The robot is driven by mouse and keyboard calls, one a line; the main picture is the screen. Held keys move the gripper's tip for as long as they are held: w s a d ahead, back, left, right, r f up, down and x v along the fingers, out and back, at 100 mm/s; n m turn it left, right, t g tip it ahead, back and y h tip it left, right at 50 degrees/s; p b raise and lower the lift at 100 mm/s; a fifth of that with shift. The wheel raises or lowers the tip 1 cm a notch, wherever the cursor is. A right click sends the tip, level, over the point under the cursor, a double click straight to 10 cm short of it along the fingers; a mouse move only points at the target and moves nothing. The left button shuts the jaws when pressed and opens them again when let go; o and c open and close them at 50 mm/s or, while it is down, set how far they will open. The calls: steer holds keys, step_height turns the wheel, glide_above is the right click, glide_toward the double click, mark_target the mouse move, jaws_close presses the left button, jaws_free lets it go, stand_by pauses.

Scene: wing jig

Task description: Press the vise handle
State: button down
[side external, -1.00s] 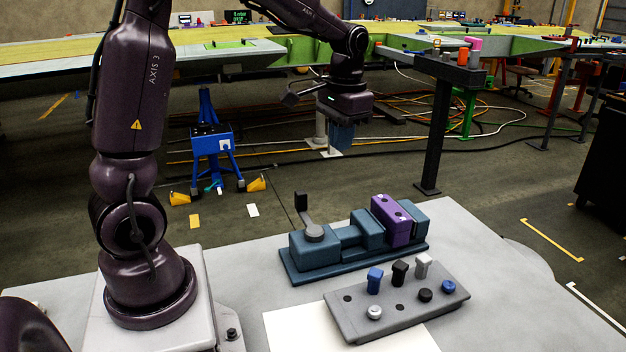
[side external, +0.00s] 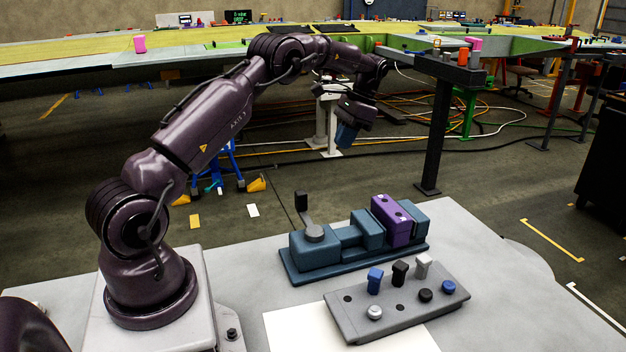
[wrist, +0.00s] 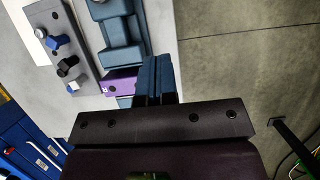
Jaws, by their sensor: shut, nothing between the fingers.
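The blue-grey vise (side external: 330,262) sits on the light grey table, with a purple block (side external: 391,222) between its jaws. The vise handle (side external: 302,204) is a dark lever that stands up from a round grey hub at the vise's left end. My gripper (side external: 346,136) is shut and empty. It hangs in the air above and behind the vise, well apart from the handle. In the wrist view my gripper's blue fingers (wrist: 157,62) are together and cover part of the vise (wrist: 122,38) and purple block (wrist: 119,82). I cannot make out the handle in the wrist view.
A grey board (side external: 350,321) with several blue, black and light knobs stands in front of the vise. A white sheet (side external: 290,330) lies at its left. A dark post (side external: 436,130) with a small shelf stands behind the table, right of my gripper.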

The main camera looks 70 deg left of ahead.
steer(key=s+f, duration=0.7)
steer(key=f, duration=0.2)
steer(key=shift+s+f, duration=0.15)
steer(key=shift+s, duration=0.2)
steer(key=shift+s, duration=0.1)
stand_by(0.5)
steer(key=shift+s+n, duration=0.25)
steer(key=shift+n, duration=0.15)
